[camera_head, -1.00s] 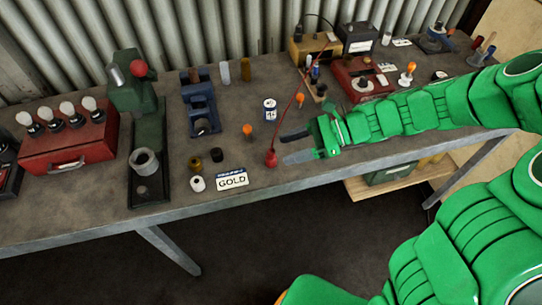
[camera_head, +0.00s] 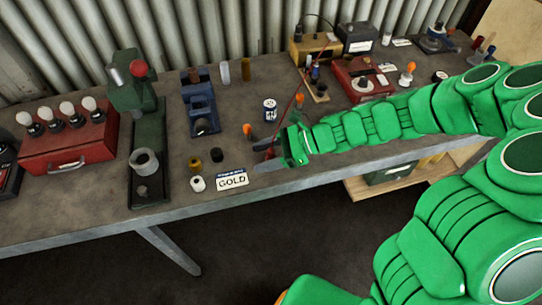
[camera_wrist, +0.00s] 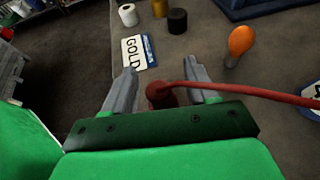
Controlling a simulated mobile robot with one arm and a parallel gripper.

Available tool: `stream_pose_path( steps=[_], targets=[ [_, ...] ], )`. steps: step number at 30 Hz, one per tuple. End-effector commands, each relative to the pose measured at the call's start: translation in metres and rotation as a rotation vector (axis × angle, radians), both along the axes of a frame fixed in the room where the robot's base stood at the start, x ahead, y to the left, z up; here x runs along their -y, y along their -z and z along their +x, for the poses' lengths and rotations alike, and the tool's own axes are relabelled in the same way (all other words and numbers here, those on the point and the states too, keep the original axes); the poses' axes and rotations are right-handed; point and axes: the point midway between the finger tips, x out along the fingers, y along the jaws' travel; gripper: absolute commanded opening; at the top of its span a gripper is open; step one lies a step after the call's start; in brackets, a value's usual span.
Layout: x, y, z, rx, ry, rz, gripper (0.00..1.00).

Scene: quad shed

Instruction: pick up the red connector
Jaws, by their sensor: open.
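The red connector (camera_wrist: 161,95) stands on the workbench near its front edge, with a red cable (camera_wrist: 250,93) running off to the right in the wrist view. My gripper (camera_wrist: 160,70) is open, its two grey fingers on either side of the connector, with a gap visible on both sides. In the head view, my gripper (camera_head: 260,156) reaches in from the right, and the connector is mostly hidden between the fingers. I cannot tell whether either finger touches it.
A "GOLD" label (camera_head: 232,179) lies just left of my fingers, near white, brass and black small cylinders. An orange bulb (camera_wrist: 240,41) stands behind. A battery-like can (camera_head: 270,110) stands farther back. The bench front edge (camera_head: 200,205) is close.

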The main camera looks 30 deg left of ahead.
Motion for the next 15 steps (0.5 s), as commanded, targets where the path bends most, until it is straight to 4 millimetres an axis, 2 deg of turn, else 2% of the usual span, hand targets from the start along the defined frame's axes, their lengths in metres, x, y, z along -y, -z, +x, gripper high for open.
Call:
stream_pose_path(
  steps=[6, 8, 15],
  targets=[
    [-0.0003, 0.0002, -0.0001, 0.0, 0.0, 0.0, 0.57],
    [-0.0003, 0.0002, -0.0001, 0.0, 0.0, 0.0, 0.5],
    [-0.0002, 0.0003, 0.0, 0.0, 0.0, 0.0, 0.13]
  ],
)
